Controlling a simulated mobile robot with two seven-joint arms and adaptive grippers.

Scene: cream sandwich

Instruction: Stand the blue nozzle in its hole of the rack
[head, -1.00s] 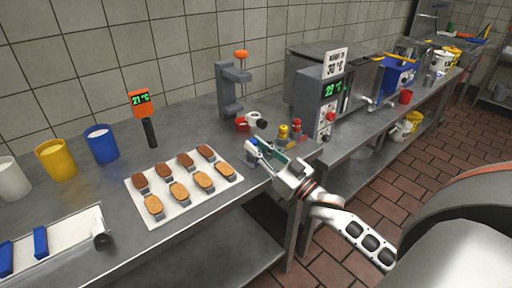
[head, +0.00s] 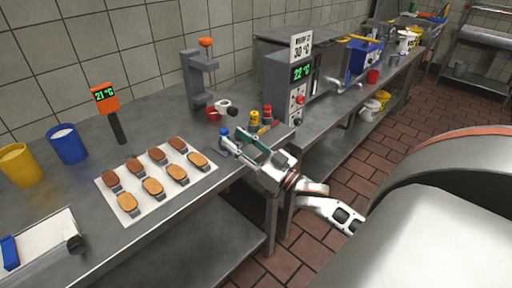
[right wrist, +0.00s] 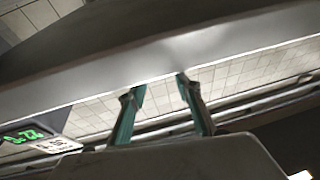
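The blue nozzle (head: 224,132) shows as a small blue top near the table's front edge, just left of my right gripper's fingertips; its lower part is partly hidden. My right gripper (head: 240,143) reaches in from the right over that edge. In the right wrist view its two teal-lined fingers (right wrist: 158,85) are apart, with nothing seen between them. A yellow nozzle (head: 254,118) and a red nozzle (head: 267,113) stand just behind the gripper. The rack and its holes are too small and hidden to make out. My left gripper is not in view.
A white tray (head: 157,210) with several biscuit pieces lies to the left. A grey stand (head: 196,80) with an orange knob and a white-and-red item (head: 222,108) are behind.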

